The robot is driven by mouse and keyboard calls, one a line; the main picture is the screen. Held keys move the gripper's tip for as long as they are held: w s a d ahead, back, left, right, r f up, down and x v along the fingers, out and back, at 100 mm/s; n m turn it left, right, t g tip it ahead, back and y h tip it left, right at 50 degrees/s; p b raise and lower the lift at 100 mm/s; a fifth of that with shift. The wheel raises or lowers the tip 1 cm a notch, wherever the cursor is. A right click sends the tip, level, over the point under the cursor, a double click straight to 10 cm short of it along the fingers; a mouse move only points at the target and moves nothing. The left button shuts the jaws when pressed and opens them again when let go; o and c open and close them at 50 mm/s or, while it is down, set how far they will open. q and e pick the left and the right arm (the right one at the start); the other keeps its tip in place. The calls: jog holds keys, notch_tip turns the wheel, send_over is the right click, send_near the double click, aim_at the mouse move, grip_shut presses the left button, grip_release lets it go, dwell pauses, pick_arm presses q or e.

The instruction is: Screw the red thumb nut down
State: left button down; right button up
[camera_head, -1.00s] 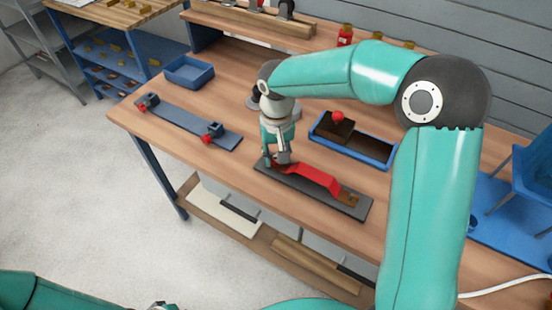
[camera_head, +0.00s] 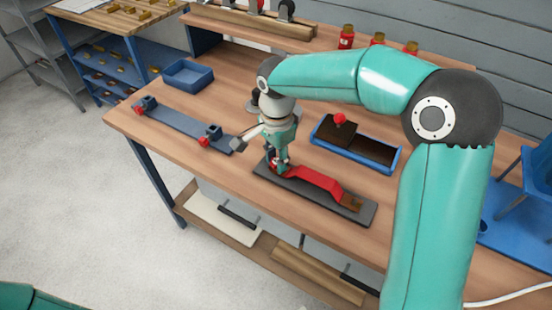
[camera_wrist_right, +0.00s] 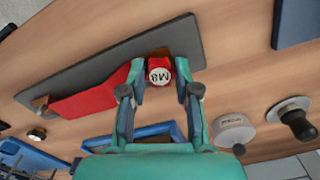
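The red thumb nut (camera_wrist_right: 160,74), marked M8 on top, sits at one end of the dark grey plate (camera_wrist_right: 75,75). The plate lies on the bench and also shows in the head view (camera_head: 355,211). A red bar (camera_head: 315,182) runs along the plate from the nut end. My right gripper (camera_wrist_right: 160,78) points down over the nut, one finger on each side, apparently touching it. In the head view the right gripper (camera_head: 279,165) mostly hides the nut. Of my left arm only a teal part shows at the bottom left; its gripper is out of view.
A blue tray (camera_head: 380,165) with brown contents and a red knob stands behind the plate. A blue-grey strip (camera_head: 180,122) with red-knobbed clamps and an empty blue bin (camera_head: 187,74) are to the left. Red bottles (camera_head: 346,38) stand at the back. A grey disc (camera_wrist_right: 233,132) lies near the gripper.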

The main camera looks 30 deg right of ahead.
jog(key=o, duration=0.4)
jog(key=n+p, duration=0.1)
jog(key=n, duration=0.3)
jog(key=shift+r, duration=0.1)
jog(key=n+p, duration=0.1)
jog(key=n, duration=0.4)
jog(key=shift+p, duration=0.4)
jog(key=n+p, duration=0.1)
jog(key=n, duration=0.5)
jog(key=shift+p, duration=0.4)
jog(key=n+p, duration=0.1)
jog(key=n, duration=0.2)
jog(key=shift+n, duration=0.8)
